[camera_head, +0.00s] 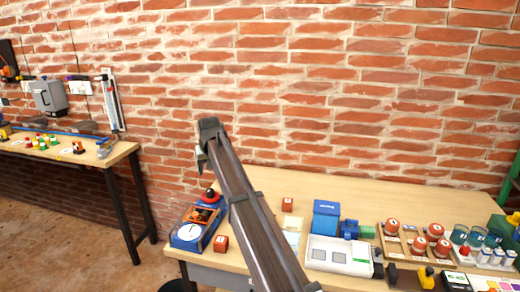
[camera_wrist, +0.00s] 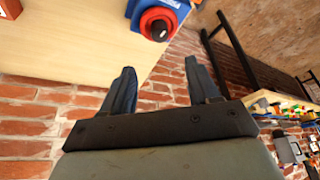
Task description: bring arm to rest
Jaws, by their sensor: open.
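My arm rises across the middle of the head view. My gripper (camera_head: 201,158) is at its upper end, in front of the brick wall and above the left back part of the workbench. In the wrist view my gripper (camera_wrist: 157,82) shows two dark fingers spread apart with nothing between them. Beyond the fingers are brick wall and the table edge. No object touches the fingers.
The workbench (camera_head: 262,182) carries a blue tray device (camera_head: 187,233), red blocks (camera_head: 287,204), a white box (camera_head: 340,256), a blue box (camera_head: 325,217) and a wooden rack with red-topped weights (camera_head: 392,226). A second table (camera_head: 122,150) stands left. The brick wall (camera_head: 290,80) is close behind.

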